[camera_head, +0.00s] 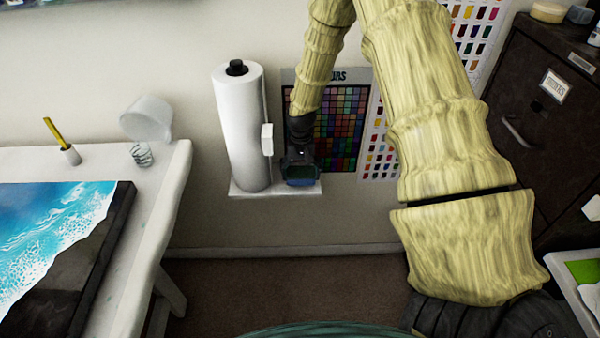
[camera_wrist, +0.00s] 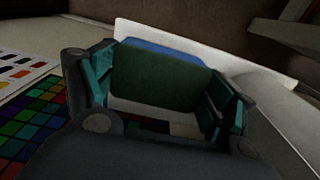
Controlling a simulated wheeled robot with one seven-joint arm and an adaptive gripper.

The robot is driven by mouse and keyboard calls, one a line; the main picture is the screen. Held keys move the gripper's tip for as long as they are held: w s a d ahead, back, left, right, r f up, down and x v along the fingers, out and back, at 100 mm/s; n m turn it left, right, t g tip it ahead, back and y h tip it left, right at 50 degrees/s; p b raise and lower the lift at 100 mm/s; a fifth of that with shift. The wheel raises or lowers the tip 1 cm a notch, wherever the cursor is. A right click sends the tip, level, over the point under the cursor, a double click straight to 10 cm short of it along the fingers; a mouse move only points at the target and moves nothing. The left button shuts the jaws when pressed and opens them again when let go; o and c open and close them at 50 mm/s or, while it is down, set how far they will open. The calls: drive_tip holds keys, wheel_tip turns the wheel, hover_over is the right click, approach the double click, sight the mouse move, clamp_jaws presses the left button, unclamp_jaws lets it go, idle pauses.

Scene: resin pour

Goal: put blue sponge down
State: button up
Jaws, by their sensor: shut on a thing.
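The blue sponge (camera_head: 301,182) shows as a small blue strip below my gripper (camera_head: 300,168) in the head view, over the right part of a small white wall shelf (camera_head: 248,193). In the wrist view, the sponge (camera_wrist: 160,78) has a dark green face and a blue edge, and it sits between the two teal-padded fingers of my gripper (camera_wrist: 160,95). My gripper is shut on it. A white edge of the shelf (camera_wrist: 275,75) shows just beyond the sponge. I cannot tell whether the sponge touches the shelf.
A white paper towel roll (camera_head: 241,130) stands on the shelf's left part, close to my gripper, with a small white block (camera_head: 267,139) at its side. Colour charts (camera_head: 345,125) hang behind. A table (camera_head: 160,200) with a seascape panel (camera_head: 60,235) is left; a dark cabinet (camera_head: 525,100) is right.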

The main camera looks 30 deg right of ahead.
sight(301, 167)
drive_tip(key=shift+w+d, duration=0.25)
drive_tip(key=shift+w, duration=0.2)
drive_tip(key=shift+w+d+p, duration=0.3)
drive_tip(key=shift+w, duration=0.2)
wheel_tip(301, 167, down, 2)
drive_tip(key=shift+s+p, duration=0.1)
drive_tip(key=shift+p, duration=0.35)
drive_tip(key=shift+f+p, duration=0.3)
drive_tip(key=shift+f, duration=0.2)
drive_tip(key=shift+a+f, duration=0.1)
drive_tip(key=o, duration=0.9)
drive_tip(key=shift+f, duration=0.15)
